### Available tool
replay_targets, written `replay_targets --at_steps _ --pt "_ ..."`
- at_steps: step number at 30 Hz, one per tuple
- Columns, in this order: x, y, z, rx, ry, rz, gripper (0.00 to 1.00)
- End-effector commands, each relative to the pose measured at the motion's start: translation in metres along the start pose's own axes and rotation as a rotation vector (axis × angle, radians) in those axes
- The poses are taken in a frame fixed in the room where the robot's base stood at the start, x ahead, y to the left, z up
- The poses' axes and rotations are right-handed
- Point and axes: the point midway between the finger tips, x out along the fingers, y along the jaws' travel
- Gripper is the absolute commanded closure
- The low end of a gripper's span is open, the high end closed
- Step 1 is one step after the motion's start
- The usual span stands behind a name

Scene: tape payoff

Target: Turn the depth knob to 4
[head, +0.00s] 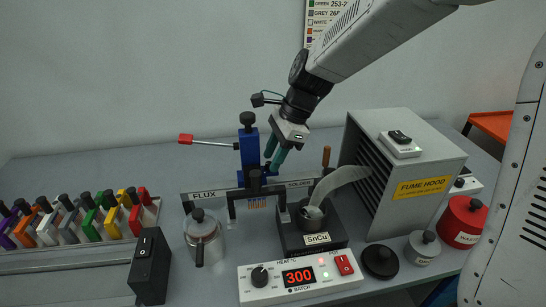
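A blue upright stand (250,152) rises in the middle of the bench, behind the FLUX and SOLDER bar. It has a black knob (247,119) on top and another black round part (255,178) low on its front. I cannot read a depth label or a number scale on either, so I cannot tell which is the depth knob. My gripper (271,164) reaches down from the upper right, just right of the stand. Its two teal fingers look apart, with nothing seen between them. I cannot tell whether they touch the stand.
A red-tipped lever (186,138) sticks out left of the stand. The smoking SnCu pot (317,239) and grey fume hood (407,190) stand right. In front are the heat box (300,279) showing 300 and a lidded metal pot (203,236).

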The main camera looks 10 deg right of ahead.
Motion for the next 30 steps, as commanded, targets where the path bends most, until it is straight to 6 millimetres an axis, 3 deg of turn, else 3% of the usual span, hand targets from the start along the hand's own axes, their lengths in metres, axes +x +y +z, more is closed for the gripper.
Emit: replay_targets --at_steps 11,15,16,22,30 --pt "0.0088 0.0002 0.0003 -0.001 0.0 0.0 0.62" --pt "0.0086 0.0002 0.0002 -0.001 0.0 0.0 0.98" --pt "0.0086 0.0002 0.0001 -0.001 0.0 0.0 1.0" --pt "0.0087 -0.0005 -0.0001 -0.032 -0.001 0.014 1.0" --pt "0.0091 -0.0036 0.0004 -0.31 -0.014 0.128 1.0"
